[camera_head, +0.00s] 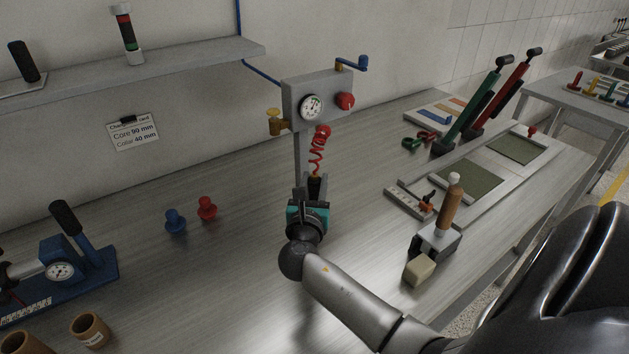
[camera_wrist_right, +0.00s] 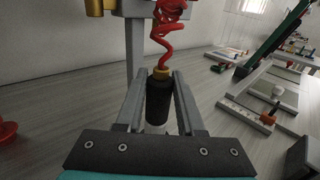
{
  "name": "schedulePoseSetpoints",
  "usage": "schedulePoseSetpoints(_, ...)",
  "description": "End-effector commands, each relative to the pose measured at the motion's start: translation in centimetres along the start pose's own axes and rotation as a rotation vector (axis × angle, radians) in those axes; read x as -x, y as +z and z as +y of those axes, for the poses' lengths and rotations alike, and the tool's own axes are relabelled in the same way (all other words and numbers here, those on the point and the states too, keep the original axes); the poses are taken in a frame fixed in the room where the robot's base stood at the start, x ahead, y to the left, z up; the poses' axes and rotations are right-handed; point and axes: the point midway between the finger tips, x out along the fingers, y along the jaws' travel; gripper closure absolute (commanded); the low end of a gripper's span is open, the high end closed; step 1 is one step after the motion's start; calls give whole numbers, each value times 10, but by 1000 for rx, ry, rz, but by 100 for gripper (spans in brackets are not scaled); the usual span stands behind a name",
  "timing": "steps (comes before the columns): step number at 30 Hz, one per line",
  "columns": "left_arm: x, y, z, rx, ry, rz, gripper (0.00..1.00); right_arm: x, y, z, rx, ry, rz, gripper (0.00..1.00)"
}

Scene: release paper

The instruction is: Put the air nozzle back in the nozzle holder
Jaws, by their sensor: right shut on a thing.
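The air nozzle is a black cylinder with a brass collar (camera_wrist_right: 159,98), with a red coiled hose (camera_head: 319,152) running up from it to the grey gauge box. My right gripper (camera_head: 313,186) is shut on the nozzle. In the right wrist view its two grey fingers (camera_wrist_right: 158,85) stand on either side of the black body, which looks about upright. A pale piece shows below the black body, and I cannot tell whether it is the nozzle tip or part of the holder. I cannot make out the nozzle holder clearly. The grey post (camera_head: 298,155) stands just behind the nozzle. My left gripper is not in view.
The gauge box (camera_head: 292,93) with a red knob and brass valve tops the post. Blue (camera_head: 175,221) and red (camera_head: 207,208) pegs stand to the left. A wooden-handled tool (camera_head: 450,207) and green and red levers (camera_head: 480,97) stand to the right. Bench between is clear.

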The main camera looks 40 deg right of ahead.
Motion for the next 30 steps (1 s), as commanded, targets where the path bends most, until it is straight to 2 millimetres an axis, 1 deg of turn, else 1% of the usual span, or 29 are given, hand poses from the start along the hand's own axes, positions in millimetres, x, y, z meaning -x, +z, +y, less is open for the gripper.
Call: schedulePoseSetpoints(30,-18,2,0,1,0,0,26,0,-26,0,0,1,-2,100)
